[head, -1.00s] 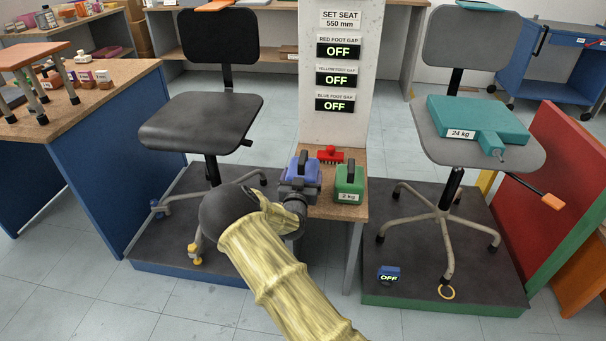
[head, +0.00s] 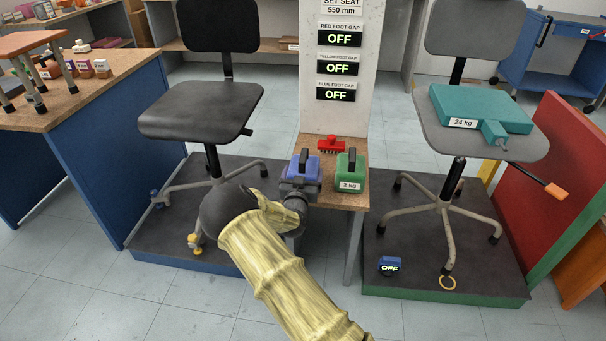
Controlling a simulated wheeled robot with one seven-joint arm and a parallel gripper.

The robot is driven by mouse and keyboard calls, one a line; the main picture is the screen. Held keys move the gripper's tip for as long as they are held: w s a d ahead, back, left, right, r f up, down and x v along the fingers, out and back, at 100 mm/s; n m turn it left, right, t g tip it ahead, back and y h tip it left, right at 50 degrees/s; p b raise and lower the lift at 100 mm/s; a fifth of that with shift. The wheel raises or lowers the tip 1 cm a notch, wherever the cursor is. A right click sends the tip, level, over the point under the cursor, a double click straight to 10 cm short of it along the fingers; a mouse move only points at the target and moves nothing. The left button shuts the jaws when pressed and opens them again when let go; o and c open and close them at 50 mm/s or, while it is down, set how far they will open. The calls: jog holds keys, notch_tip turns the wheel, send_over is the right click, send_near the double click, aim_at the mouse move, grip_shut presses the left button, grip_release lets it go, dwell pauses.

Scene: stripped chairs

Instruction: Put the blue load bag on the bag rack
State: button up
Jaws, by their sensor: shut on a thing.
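The blue load bag (head: 302,170), with a dark handle, is at the left end of a small wooden-topped stand (head: 337,200), which looks like the bag rack. My gripper (head: 299,187) is shut on the bag from the near side and hides its lower front. I cannot tell whether the bag's underside touches the stand. My yellow-sleeved arm covers part of the stand's left side.
A green 2 kg bag (head: 350,174) stands close to the right of the blue bag. A white post (head: 342,112) rises behind the stand. A black chair (head: 201,110) and a grey chair (head: 452,140) flank it.

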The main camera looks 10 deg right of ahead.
jog(key=o, duration=1.9)
jog(key=shift+s+r, duration=0.15)
jog(key=p+v, duration=0.3)
jog(key=v, duration=0.8)
jog(key=shift+s+a, duration=0.15)
jog(key=shift+s, duration=0.2)
